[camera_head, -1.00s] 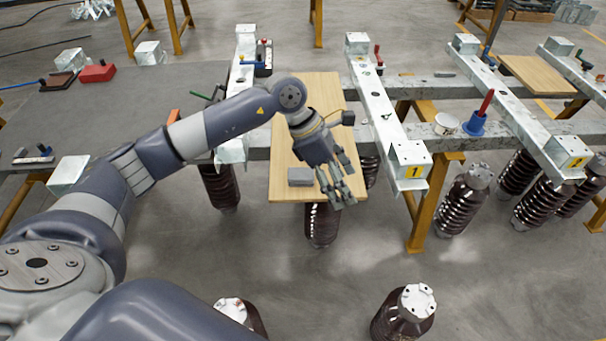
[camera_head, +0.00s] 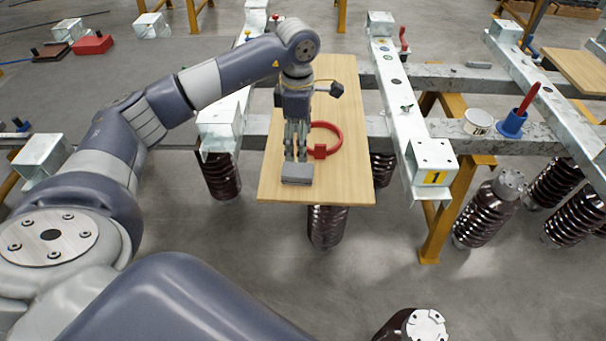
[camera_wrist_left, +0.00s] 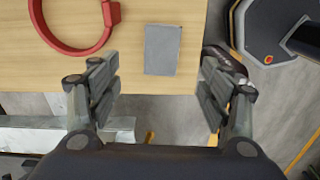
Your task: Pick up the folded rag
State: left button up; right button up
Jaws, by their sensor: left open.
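The folded rag (camera_head: 297,173) is a small flat grey block near the front edge of the wooden board (camera_head: 345,185). In the left wrist view the rag (camera_wrist_left: 162,50) lies flat on the board, ahead of and between the spread fingers. My left gripper (camera_head: 297,158) points down just above and behind the rag in the head view. In the left wrist view the left gripper (camera_wrist_left: 158,90) is open and empty, with the rag not between its pads. My right gripper is not in view.
A red ring-shaped clamp (camera_head: 334,142) lies on the board just right of the gripper. Galvanized beams (camera_head: 410,110) flank the board, one marked 1. A white cup (camera_head: 478,122) and a blue holder (camera_head: 511,124) stand on the right crossbeam. Ribbed brown insulators (camera_head: 327,226) stand below.

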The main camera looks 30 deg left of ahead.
pick_arm(q)
send_over(298, 169)
notch_tip(298, 169, down, 5)
jog(key=shift+d+f, duration=0.1)
jog(key=shift+f, duration=0.05)
jog(key=shift+f+p, duration=0.3)
jog(key=shift+f, duration=0.05)
notch_tip(298, 169, down, 4)
jog(key=shift+s+r+p, duration=0.15)
jog(key=shift+r+p, duration=0.1)
jog(key=shift+p, duration=0.15)
jog(key=shift+f, duration=0.65)
jog(key=c, duration=1)
